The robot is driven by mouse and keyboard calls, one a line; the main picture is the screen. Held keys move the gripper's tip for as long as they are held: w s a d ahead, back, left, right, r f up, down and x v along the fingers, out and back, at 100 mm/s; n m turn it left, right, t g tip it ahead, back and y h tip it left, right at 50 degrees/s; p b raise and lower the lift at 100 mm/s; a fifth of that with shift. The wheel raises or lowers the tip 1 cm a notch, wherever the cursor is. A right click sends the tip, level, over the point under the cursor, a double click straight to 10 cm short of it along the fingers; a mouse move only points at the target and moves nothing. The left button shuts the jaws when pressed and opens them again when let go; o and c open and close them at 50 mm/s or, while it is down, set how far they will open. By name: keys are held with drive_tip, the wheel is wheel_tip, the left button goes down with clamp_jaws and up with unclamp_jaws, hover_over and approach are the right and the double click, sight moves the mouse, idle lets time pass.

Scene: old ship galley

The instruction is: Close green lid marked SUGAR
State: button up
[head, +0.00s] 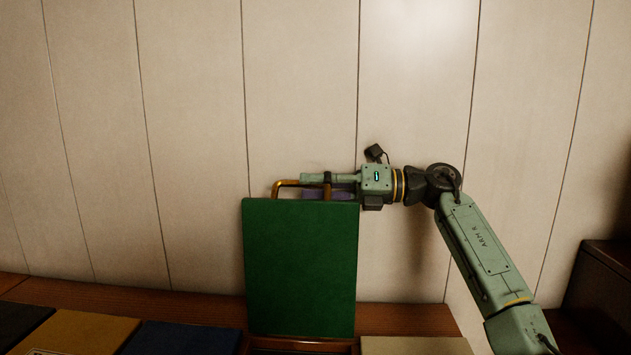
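The green lid (300,268) stands open and upright, its plain face toward me. No SUGAR marking shows on this face. A brass handle bar (285,183) shows just above its top edge. My gripper (318,186) reaches in from the right at that top edge, level with the brass bar. One pale green finger lies above the bar, and a darker purplish part shows below it. The lid hides the lower part of the gripper, so I cannot tell if it grips or touches the bar.
A row of lids runs along the front: dark (20,322), yellow (80,332), blue (185,338) and cream (415,345). A wooden ledge (130,299) runs behind them. A panelled wall (190,120) stands close behind the open lid. A dark wooden box (605,285) is at the right.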

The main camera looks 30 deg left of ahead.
drive_tip(key=shift+c, duration=0.2)
clamp_jaws()
idle(0.7)
